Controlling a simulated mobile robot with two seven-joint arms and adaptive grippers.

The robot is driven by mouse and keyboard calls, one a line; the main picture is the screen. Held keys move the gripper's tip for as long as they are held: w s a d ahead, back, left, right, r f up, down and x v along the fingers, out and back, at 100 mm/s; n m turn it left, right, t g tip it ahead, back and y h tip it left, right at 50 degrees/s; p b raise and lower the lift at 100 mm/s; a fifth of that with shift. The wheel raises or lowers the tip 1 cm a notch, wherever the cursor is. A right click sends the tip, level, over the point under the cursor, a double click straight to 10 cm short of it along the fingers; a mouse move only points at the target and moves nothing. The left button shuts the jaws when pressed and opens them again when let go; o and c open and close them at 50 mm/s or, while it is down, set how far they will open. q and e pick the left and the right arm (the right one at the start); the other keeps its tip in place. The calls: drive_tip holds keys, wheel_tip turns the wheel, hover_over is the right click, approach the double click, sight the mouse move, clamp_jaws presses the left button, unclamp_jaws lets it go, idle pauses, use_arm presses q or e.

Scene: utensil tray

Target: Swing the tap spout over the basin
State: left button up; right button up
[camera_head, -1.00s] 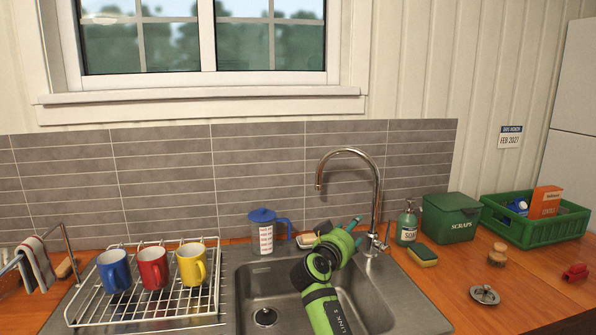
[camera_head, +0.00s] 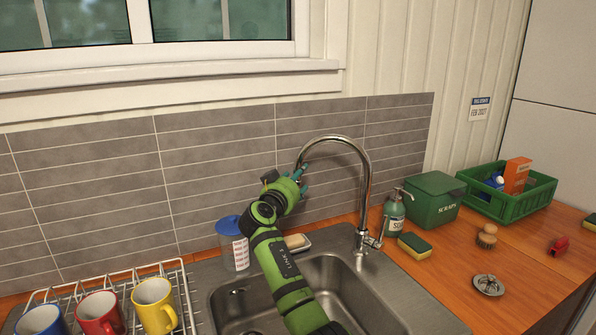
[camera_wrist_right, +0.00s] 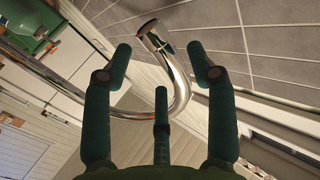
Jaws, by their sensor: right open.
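The chrome tap (camera_head: 367,195) stands behind the right part of the steel basin (camera_head: 352,292). Its curved spout points left, along the tiled wall. My right gripper (camera_head: 301,180) is raised just below the spout's end, with its teal fingers open. In the right wrist view the gripper (camera_wrist_right: 158,62) has its fingers spread, and the spout's end (camera_wrist_right: 154,42) shows between the fingertips. I cannot tell whether any finger touches it. My left gripper is not in view.
A blue-lidded jug (camera_head: 232,245) and a soap dish (camera_head: 297,242) stand behind the basin. A soap bottle (camera_head: 394,214), sponge (camera_head: 414,246) and green scraps bin (camera_head: 433,203) are right of the tap. A rack (camera_head: 187,300) with mugs is at left.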

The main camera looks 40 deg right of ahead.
drive_tip(key=shift+x, duration=1.05)
drive_tip(key=shift+w+d, duration=0.2)
drive_tip(key=shift+w, duration=0.1)
drive_tip(key=shift+d+p, duration=0.1)
drive_tip(key=shift+p, duration=0.2)
drive_tip(key=shift+w+f, duration=0.1)
clamp_jaws()
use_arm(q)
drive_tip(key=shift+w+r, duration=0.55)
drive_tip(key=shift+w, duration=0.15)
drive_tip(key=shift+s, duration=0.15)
